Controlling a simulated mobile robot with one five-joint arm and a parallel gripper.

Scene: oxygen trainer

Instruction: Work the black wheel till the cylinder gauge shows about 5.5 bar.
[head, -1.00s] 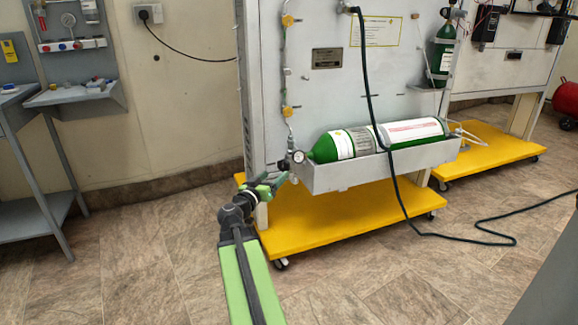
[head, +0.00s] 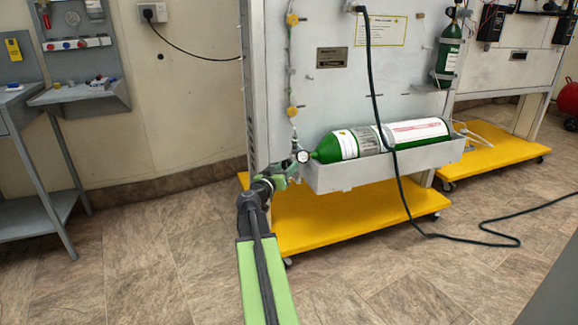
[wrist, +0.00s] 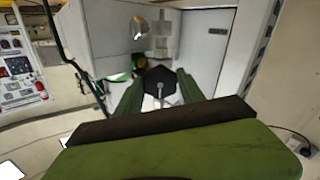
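The black wheel (wrist: 161,89) shows in the wrist view as a dark, many-sided knob with a pale stem at its middle. The fingers of my gripper (wrist: 158,97) stand on either side of it, close to its edges; contact is not clear. In the head view my gripper (head: 285,174) is at the valve end of the green cylinder (head: 350,143) and largely hides the wheel. The small round cylinder gauge (head: 303,157) has a white face just right of my gripper. Its needle is too small to read.
The cylinder lies in a grey tray (head: 335,178) on the upright panel, above a yellow wheeled base (head: 340,215). A dark hose (head: 375,100) hangs in front of the tray and runs over the floor. A grey bench (head: 75,95) stands at the left.

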